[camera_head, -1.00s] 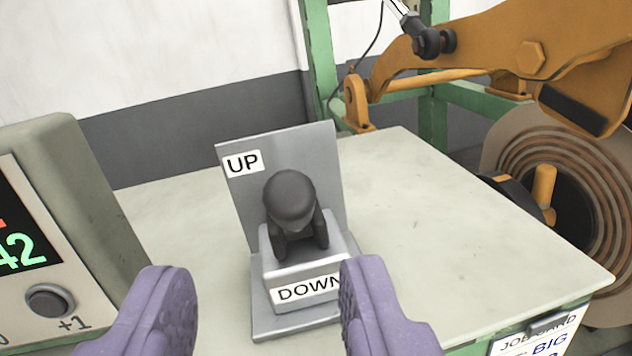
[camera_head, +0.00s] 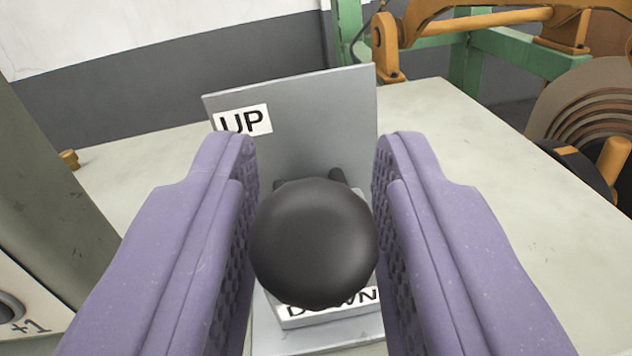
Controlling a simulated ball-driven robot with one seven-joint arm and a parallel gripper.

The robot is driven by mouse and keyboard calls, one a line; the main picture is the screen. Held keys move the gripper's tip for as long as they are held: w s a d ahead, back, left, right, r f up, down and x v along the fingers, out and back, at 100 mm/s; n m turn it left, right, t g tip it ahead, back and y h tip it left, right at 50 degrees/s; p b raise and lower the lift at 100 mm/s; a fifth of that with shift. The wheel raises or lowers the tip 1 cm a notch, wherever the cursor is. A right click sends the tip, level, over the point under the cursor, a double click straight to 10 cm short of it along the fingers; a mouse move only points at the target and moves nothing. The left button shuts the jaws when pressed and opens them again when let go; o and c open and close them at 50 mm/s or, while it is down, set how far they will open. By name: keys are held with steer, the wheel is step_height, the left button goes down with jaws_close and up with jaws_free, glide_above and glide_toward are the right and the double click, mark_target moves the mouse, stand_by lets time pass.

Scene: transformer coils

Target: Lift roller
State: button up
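A black round lever knob (camera_head: 314,242) sits on a grey metal lever stand (camera_head: 310,120) with an UP label (camera_head: 242,120) on its back plate and a partly hidden DOWN label (camera_head: 352,299) at its front. My gripper (camera_head: 314,195) has its purple fingers on both sides of the knob. The fingers are apart, with a narrow gap at the right; on the left the knob's edge is very close to the finger. The roller of the task cannot be clearly made out; an orange arm (camera_head: 480,22) is at the upper right.
The stand is on a pale table (camera_head: 450,150). A counter box (camera_head: 50,200) with a +1 button stands close at the left. A coil (camera_head: 590,110) with an orange peg (camera_head: 612,160) is beyond the table's right edge. Green framework (camera_head: 500,58) is behind.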

jaws_close()
